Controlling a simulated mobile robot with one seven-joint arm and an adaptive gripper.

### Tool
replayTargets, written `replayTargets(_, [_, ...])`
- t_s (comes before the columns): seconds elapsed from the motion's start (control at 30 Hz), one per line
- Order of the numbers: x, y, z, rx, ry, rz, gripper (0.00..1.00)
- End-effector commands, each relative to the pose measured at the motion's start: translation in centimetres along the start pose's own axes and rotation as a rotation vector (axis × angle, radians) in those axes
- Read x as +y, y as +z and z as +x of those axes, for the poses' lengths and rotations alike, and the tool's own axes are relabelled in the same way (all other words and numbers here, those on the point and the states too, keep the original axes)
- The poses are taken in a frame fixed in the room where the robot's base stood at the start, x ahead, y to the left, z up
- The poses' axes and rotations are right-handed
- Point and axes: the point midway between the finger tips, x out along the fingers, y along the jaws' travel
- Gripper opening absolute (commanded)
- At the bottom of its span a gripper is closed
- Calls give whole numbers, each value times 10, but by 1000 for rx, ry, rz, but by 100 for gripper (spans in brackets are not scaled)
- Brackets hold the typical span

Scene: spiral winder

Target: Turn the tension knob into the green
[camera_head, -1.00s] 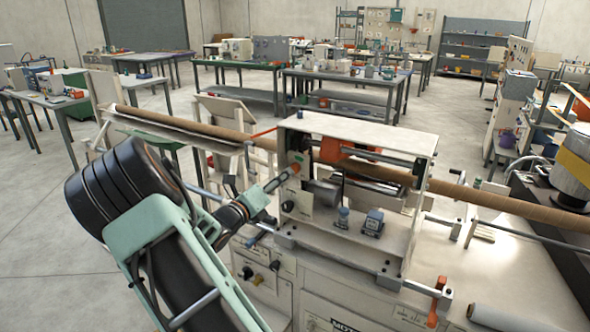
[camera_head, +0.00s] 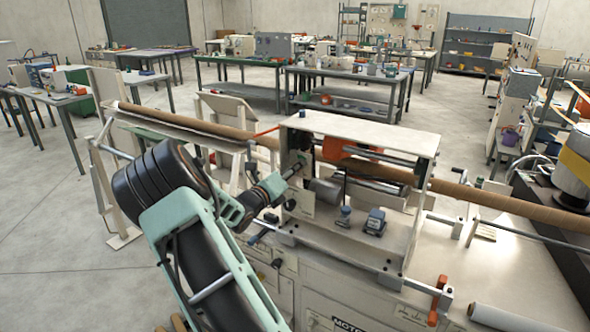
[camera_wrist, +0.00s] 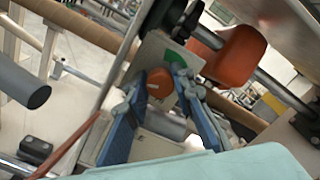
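The tension knob is an orange round knob (camera_wrist: 160,82) on a pale plate, seen in the wrist view between my fingertips. A green patch (camera_wrist: 182,62) shows on the plate just beside it, partly behind the right finger. My gripper (camera_wrist: 159,78) has its two blue fingers spread, one on each side of the knob; I cannot tell whether they touch it. In the head view my gripper (camera_head: 290,174) is at the left end panel of the spiral winder (camera_head: 365,125) and hides the knob there.
A long brown tube (camera_head: 480,195) runs through the winder. An orange block (camera_wrist: 238,55) sits on a rod close to the right of my fingers. A dark roller end (camera_wrist: 38,97) is to the left. A crank with an orange handle (camera_head: 438,300) stands at the front.

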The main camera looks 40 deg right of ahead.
Motion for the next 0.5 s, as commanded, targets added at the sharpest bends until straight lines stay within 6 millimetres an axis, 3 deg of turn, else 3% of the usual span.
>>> replayTargets(0.17, [0, 0, 0, 0, 0, 0, 0])
replayTargets(0.5, [2, -1, 0, 0, 0, 51, 0])
